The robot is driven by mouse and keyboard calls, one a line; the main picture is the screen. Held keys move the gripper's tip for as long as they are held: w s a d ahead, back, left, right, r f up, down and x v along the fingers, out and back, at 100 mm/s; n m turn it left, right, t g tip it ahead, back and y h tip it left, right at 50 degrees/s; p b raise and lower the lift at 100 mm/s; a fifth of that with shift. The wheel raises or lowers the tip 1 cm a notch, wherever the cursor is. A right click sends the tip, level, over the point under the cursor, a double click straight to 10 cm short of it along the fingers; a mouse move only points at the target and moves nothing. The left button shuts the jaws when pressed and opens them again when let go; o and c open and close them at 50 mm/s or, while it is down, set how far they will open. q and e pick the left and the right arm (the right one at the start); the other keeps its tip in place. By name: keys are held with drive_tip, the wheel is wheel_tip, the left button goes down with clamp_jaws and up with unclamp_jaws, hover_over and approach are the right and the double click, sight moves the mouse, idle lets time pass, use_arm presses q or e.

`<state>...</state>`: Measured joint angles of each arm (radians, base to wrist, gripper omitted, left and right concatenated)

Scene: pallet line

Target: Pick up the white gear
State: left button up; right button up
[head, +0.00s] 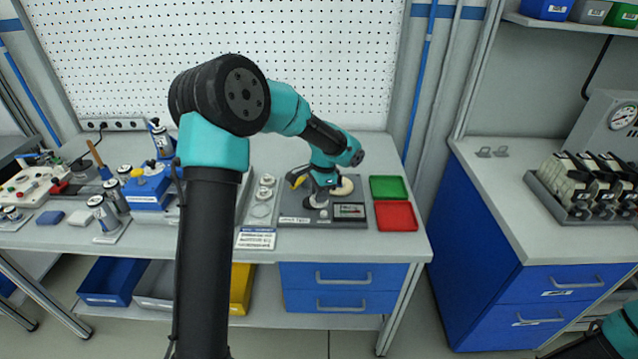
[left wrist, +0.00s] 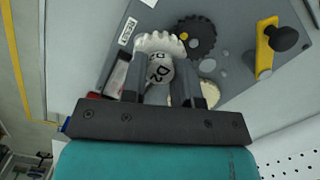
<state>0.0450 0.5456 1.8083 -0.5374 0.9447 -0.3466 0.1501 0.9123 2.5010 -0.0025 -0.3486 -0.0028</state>
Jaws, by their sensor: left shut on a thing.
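The white gear (left wrist: 158,42) shows its toothed rim between the fingers of my left gripper (left wrist: 157,65) in the left wrist view. The gripper is shut on it, and a pale round face marked "D2" shows between the fingers. In the head view my left gripper (head: 319,192) is low over the grey fixture plate (head: 290,218), and the gear is mostly hidden there. I cannot tell whether the gear touches the plate. My right gripper is outside the views.
A dark gear (left wrist: 201,36) lies close beside the white one. A cream disc (head: 344,186) and a yellow lever with a black knob (left wrist: 265,50) are near.

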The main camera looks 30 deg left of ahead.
use_arm(q)
drive_tip(key=s+d, duration=0.3)
drive_tip(key=s, duration=0.3)
drive_tip(key=shift+d+r, duration=0.3)
drive_tip(key=shift+r, duration=0.05)
drive_tip(key=shift+a, duration=0.1)
